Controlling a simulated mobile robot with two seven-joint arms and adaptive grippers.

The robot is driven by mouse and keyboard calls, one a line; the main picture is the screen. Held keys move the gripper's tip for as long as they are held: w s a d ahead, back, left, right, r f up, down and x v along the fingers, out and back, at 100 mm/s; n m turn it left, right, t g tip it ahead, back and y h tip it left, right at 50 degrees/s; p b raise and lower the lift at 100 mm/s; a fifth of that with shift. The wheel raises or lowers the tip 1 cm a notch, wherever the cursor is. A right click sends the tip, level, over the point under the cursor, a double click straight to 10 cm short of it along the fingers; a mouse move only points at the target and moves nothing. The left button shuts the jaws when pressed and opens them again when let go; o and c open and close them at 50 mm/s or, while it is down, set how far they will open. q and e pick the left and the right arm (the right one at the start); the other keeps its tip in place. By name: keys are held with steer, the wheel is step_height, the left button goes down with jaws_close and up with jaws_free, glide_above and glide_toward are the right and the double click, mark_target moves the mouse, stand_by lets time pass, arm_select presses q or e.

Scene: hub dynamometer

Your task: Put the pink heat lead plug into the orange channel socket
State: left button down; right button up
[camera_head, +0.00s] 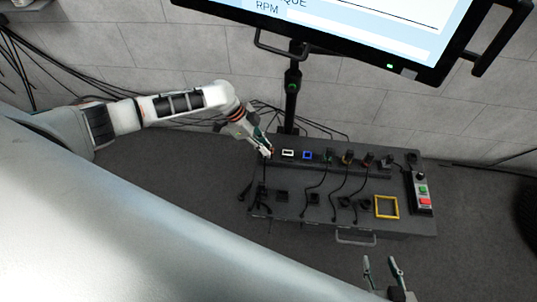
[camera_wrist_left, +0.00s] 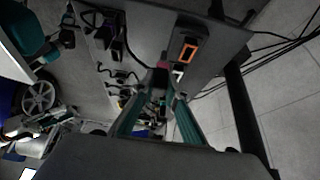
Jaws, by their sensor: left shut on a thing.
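My left gripper (camera_head: 266,149) is at the left end of the dark box's socket row. It also shows in the left wrist view (camera_wrist_left: 163,92), shut on the pink heat lead plug (camera_wrist_left: 162,65), whose pink part shows just past the fingertips. A black cable runs near the plug. The orange channel socket (camera_wrist_left: 188,52) is a rectangular orange frame, just right of the plug in that view and apart from it in the picture. How far the plug is from the socket face, I cannot tell. My right gripper (camera_head: 384,267) is open and empty in front of the box.
White (camera_head: 288,153) and blue (camera_head: 307,155) sockets stand right of the left gripper, then several sockets with plugs and black cables. A yellow square frame (camera_head: 387,207) and a button box (camera_head: 423,192) are at the right. A monitor post (camera_head: 291,95) stands behind.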

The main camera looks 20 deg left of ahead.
arm_select(q)
steer(key=shift+w+a+f+b, duration=0.1)
steer(key=shift+w+a+b, duration=0.15)
steer(key=shift+w+b, duration=0.5)
steer(key=shift+w+a+b, duration=0.2)
steer(key=shift+w+b, duration=0.25)
steer(key=shift+w, duration=0.5)
steer(key=shift+w+a, duration=0.15)
steer(key=shift+w, duration=0.35)
arm_select(e)
steer(key=shift+s+f, duration=0.25)
steer(key=shift+f, duration=0.5)
steer(key=shift+s+f, duration=0.25)
steer(key=shift+f, duration=0.5)
steer(key=shift+s+f, duration=0.25)
steer(key=shift+f, duration=0.5)
arm_select(q)
steer(key=shift+f+b, duration=0.35)
steer(key=shift+b, duration=0.15)
arm_select(e)
steer(key=shift+s+f, duration=0.15)
steer(key=shift+f, duration=0.2)
arm_select(q)
steer(key=shift+f, duration=0.25)
arm_select(e)
steer(key=shift+s+f+g, duration=0.15)
steer(key=shift+f+g, duration=0.05)
steer(key=shift+g, duration=0.1)
